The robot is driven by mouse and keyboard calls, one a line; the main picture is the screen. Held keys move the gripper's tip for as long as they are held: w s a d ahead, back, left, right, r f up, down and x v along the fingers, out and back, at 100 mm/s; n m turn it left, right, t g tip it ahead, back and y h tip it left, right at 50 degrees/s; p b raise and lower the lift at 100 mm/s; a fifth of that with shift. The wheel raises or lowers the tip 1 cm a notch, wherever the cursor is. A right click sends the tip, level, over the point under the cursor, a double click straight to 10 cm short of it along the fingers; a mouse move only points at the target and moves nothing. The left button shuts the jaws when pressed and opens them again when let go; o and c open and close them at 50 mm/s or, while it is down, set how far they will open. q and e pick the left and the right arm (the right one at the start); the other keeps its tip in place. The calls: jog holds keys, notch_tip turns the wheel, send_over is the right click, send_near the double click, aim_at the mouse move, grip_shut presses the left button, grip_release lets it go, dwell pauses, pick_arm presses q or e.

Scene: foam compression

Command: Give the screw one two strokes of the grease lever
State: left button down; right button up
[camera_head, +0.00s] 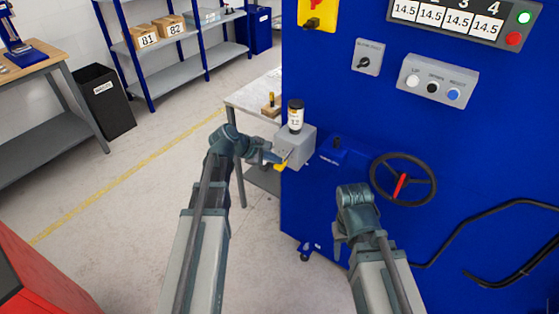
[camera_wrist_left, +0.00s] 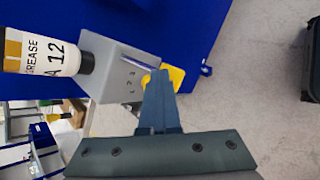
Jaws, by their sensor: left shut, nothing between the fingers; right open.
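The grey grease unit (camera_head: 298,147) is fixed to the left edge of the blue machine, with a dark-capped grease cartridge (camera_head: 295,118) upright on top. In the left wrist view the cartridge (camera_wrist_left: 45,52) reads "GREASE A 12" and the grey box (camera_wrist_left: 118,68) carries the numbers 1, 2 and 3. A metal lever rod with a yellow grip (camera_wrist_left: 176,78) comes off the box; the grip also shows in the head view (camera_head: 281,167). My left gripper (camera_head: 273,157) is shut and empty, its tips at the yellow grip; contact is unclear. My right gripper (camera_head: 338,243) is open and low before the machine, partly hidden.
A black handwheel (camera_head: 403,180) with a red handle and a black hose (camera_head: 480,226) are on the machine's front. A button box (camera_head: 438,80) is above. A small table (camera_head: 250,97) stands behind the grease unit.

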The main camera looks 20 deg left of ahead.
pick_arm(q)
jog(key=shift+r+p, duration=1.55)
jog(key=shift+r, duration=0.1)
notch_tip(320, 180, up, 5)
jog(key=p, duration=0.5)
jog(key=s+d+f+m+g+y, duration=0.2)
jog(key=s+d+f+m+g, duration=0.3)
jog(key=s+d+m, duration=0.65)
jog(key=s+d+f+m+g+y, duration=0.1)
jog(key=s+d+m+y, duration=0.2)
jog(key=s+m, duration=0.7)
jog(key=s+y, duration=0.2)
jog(key=shift+f+g+y, duration=0.3)
jog(key=shift+g+y, duration=0.1)
